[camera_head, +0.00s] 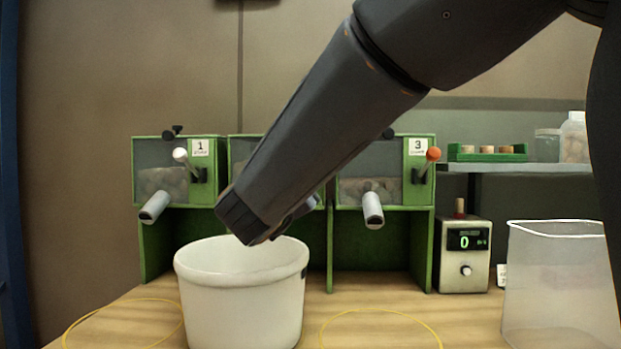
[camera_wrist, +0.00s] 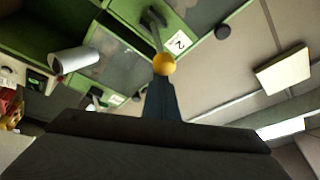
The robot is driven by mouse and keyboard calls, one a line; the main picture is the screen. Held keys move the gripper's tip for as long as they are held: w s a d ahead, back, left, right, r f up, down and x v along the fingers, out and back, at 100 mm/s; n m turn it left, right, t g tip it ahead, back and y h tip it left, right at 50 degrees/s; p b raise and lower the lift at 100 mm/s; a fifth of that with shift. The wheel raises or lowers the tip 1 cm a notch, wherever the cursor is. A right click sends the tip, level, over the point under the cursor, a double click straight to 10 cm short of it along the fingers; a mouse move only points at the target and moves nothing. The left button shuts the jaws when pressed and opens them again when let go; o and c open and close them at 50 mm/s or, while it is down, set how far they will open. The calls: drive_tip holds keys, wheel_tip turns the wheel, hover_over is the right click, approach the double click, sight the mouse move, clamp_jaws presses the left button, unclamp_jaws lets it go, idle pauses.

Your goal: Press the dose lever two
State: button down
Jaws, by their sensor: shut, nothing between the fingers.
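The lever of dispenser two has a yellow ball knob (camera_wrist: 164,64) and stands beside the "2" label (camera_wrist: 180,43) in the wrist view. My gripper (camera_wrist: 161,84) is shut and empty, its fingertips right at the knob. I cannot tell whether they touch it. In the head view my arm hides this lever and most of the middle dispenser (camera_head: 240,150). A white tub (camera_head: 240,300) stands on the table below the end of my arm.
Dispenser one, with a white knob (camera_head: 180,155), is on the left. Dispenser three, with an orange knob (camera_head: 433,154), is on the right. A counter box (camera_head: 465,255) reads 0. A clear container (camera_head: 560,285) stands at the right.

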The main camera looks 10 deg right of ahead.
drive_tip(key=shift+s+a+f+m+t+h+b, duration=0.1)
drive_tip(key=shift+f+m+t+h+b, duration=0.3)
drive_tip(key=shift+f+b, duration=1.45)
drive_tip(key=shift+s+f+m+t+h+b, duration=0.1)
drive_tip(key=shift+f+t+h+b, duration=0.55)
drive_tip(key=shift+b, duration=2.15)
drive_tip(key=shift+w+f, duration=0.1)
drive_tip(key=shift+f, duration=0.1)
drive_tip(key=shift+r, duration=0.1)
wheel_tip(320, 180, up, 10)
drive_tip(key=p, duration=0.1)
